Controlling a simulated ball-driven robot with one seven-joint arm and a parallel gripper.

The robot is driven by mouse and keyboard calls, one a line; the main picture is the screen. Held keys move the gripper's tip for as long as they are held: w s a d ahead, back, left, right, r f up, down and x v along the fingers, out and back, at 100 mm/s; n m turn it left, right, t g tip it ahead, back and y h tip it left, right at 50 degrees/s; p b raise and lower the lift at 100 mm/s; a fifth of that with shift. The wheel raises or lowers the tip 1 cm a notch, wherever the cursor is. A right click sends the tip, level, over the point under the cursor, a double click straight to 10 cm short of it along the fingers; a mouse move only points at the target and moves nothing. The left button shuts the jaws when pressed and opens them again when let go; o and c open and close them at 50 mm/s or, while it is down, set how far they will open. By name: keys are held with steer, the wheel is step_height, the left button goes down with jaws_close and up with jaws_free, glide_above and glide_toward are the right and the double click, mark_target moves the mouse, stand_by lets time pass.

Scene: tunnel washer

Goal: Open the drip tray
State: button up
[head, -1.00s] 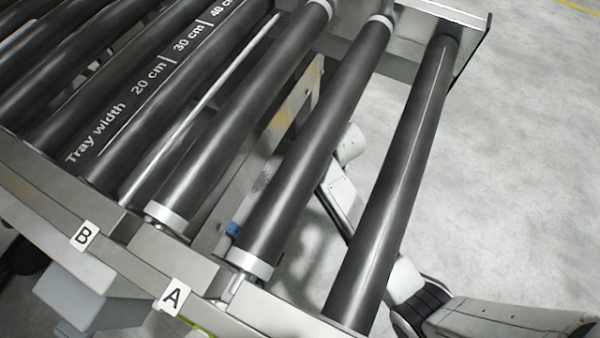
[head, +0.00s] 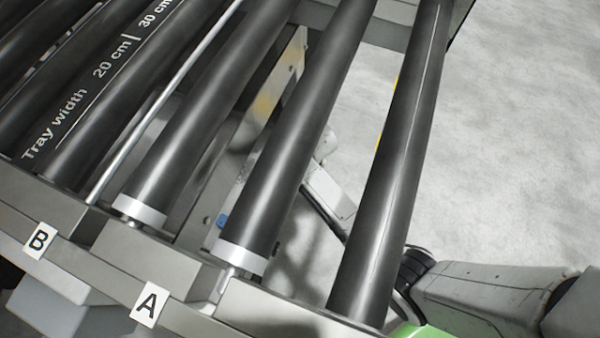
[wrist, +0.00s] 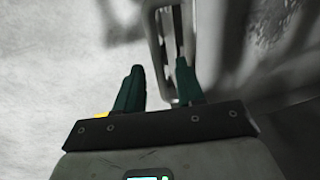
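In the wrist view my gripper (wrist: 159,68) shows two dark green fingers standing apart. A pale grey upright bar (wrist: 153,30), which looks like the side of a handle, reaches down between the fingertips. The right finger overlaps the dark slot beside the bar. I see a gap between the left finger and the bar; whether the right finger touches it I cannot tell. A blurred grey surface right of the bar may be the drip tray, but I cannot tell. In the head view my gripper is not clearly visible, and no drip tray can be clearly picked out.
Dark rollers (head: 285,140) lie in a grey metal frame (head: 150,262) with labels A (head: 150,304) and B (head: 40,240). My arm comes in at lower right and passes under the outer roller (head: 395,160). Pale open floor (head: 520,130) lies to the right.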

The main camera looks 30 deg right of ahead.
steer(key=shift+c, duration=0.5)
jaws_close()
